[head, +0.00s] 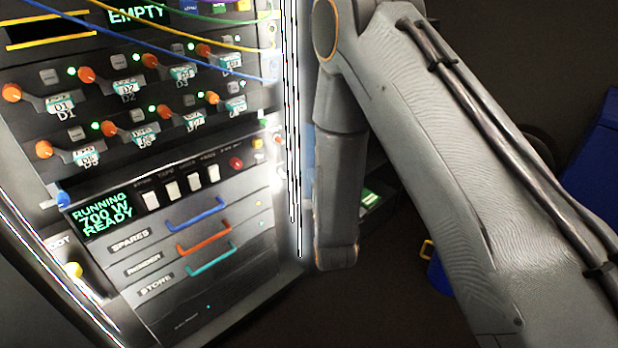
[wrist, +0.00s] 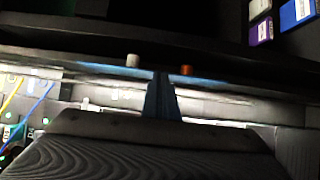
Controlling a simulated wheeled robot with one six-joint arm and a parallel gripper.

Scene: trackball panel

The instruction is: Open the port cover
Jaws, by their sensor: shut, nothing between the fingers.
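The rack panel (head: 112,290) stands at the left of the head view, with rows of orange-knobbed levers, a green display (head: 103,213) and drawers with blue, red and teal handles. I cannot make out which part is the port cover. In the wrist view my gripper (wrist: 162,80) shows as narrow dark blue-grey fingers, closed together with nothing between them. Its tips are near a dark horizontal edge, between a white knob (wrist: 133,60) and an orange knob (wrist: 187,70). Whether they touch is unclear. The gripper is hidden in the head view.
Blue, yellow and green cables (head: 150,32) hang across the upper rack. A bright upright rail (head: 291,130) edges the rack beside my arm. Blue objects (head: 595,150) stand at the far right. Purple and blue blocks (wrist: 297,12) show at upper right.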

